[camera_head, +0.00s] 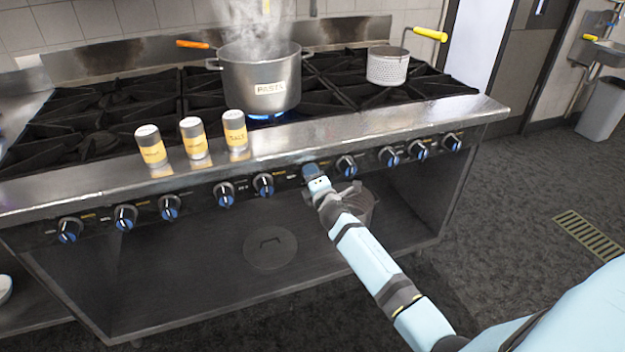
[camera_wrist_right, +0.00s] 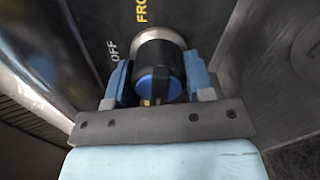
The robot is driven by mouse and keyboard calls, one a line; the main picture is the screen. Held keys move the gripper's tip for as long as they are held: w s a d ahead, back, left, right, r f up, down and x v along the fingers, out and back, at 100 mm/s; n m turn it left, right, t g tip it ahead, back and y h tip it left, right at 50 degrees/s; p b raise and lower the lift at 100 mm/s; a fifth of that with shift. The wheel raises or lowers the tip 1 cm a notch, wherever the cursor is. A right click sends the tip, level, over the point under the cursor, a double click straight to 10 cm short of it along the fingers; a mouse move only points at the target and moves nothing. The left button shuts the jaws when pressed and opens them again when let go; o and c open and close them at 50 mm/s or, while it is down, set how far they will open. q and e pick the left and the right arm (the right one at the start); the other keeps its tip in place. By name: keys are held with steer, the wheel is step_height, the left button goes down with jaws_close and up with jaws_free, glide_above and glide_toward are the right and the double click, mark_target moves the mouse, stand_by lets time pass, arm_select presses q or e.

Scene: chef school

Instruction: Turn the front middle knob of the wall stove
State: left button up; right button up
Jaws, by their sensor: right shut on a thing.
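The wall stove (camera_head: 350,133) has a row of black knobs with blue faces along its front panel. My right gripper (camera_head: 312,172) is at one knob near the middle of the row and covers most of it in the head view. In the right wrist view that knob (camera_wrist_right: 158,72) sits between the two blue fingers of my right gripper (camera_wrist_right: 160,90), which is shut on it. Printing reading "OFF" and "FRO" shows on the panel beside the knob; the rest of the label is cut off. My left gripper is out of view.
A steaming pot labelled PASTA (camera_head: 262,85) stands over a lit blue flame. Several shakers, one a yellow-labelled shaker (camera_head: 151,148), stand on the stove's front ledge. A round lid (camera_head: 270,248) is on the shelf below.

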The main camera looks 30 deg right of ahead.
steer(key=m, duration=0.5)
steer(key=shift+r+m+p, duration=0.1)
steer(key=shift+m+p, duration=0.2)
steer(key=shift+p, duration=0.05)
steer(key=shift+m+p, duration=0.3)
steer(key=shift+m, duration=1.6)
arm_select(q)
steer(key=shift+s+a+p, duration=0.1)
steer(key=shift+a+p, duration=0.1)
steer(key=shift+p, duration=0.1)
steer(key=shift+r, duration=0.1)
arm_select(e)
steer(key=o, duration=0.9)
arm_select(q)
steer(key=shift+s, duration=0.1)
arm_select(e)
steer(key=shift+s, duration=0.15)
